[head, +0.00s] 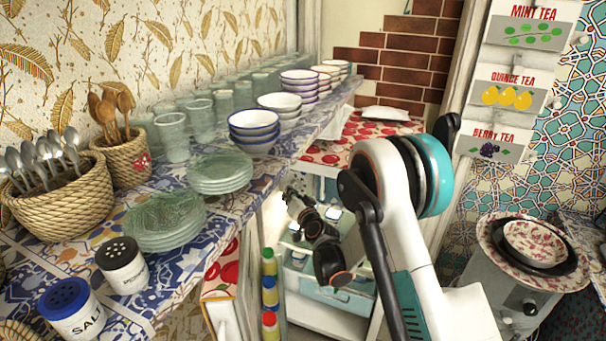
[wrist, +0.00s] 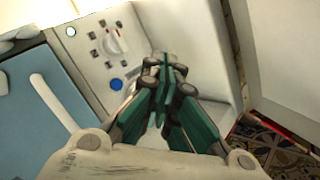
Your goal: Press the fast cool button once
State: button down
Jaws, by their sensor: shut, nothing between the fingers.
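In the wrist view a white control panel (wrist: 100,48) carries a round dial (wrist: 116,42) ringed by small dark marks. A round blue button (wrist: 116,85) sits below the dial, and a small green-white round spot (wrist: 71,31) is at the upper left. No label is readable, so I cannot tell for certain which is the fast cool button. My gripper (wrist: 160,65) is shut and empty, its tips in front of the panel, right of the blue button. I cannot tell whether the tips touch the panel. In the head view my arm partly covers the white and pale blue appliance (head: 325,290).
A pale blue door with a white handle (wrist: 52,102) lies left of the panel in the wrist view. A white wall (wrist: 295,60) stands close on the right. In the head view a shelf holds bowls (head: 254,128), green plates (head: 165,222) and a salt shaker (head: 72,308).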

jog(key=shift+w+d, duration=0.5)
jog(key=shift+w, duration=0.8)
jog(key=shift+w+d, duration=0.45)
jog(key=shift+w, duration=0.9)
jog(key=shift+w+d, duration=0.5)
jog(key=shift+w, duration=0.8)
jog(key=shift+w, duration=0.1)
jog(key=shift+w+d, duration=0.15)
jog(key=shift+w, duration=0.1)
jog(key=shift+w+d, duration=0.1)
jog(key=shift+w, duration=0.3)
jog(key=shift+s, duration=0.15)
jog(key=shift+s+a, duration=0.2)
jog(key=shift+s, duration=0.45)
jog(key=s, duration=0.1)
jog(key=s+a, duration=0.1)
jog(key=s, duration=0.2)
jog(key=shift+s+a, duration=0.35)
jog(key=shift+a, duration=0.05)
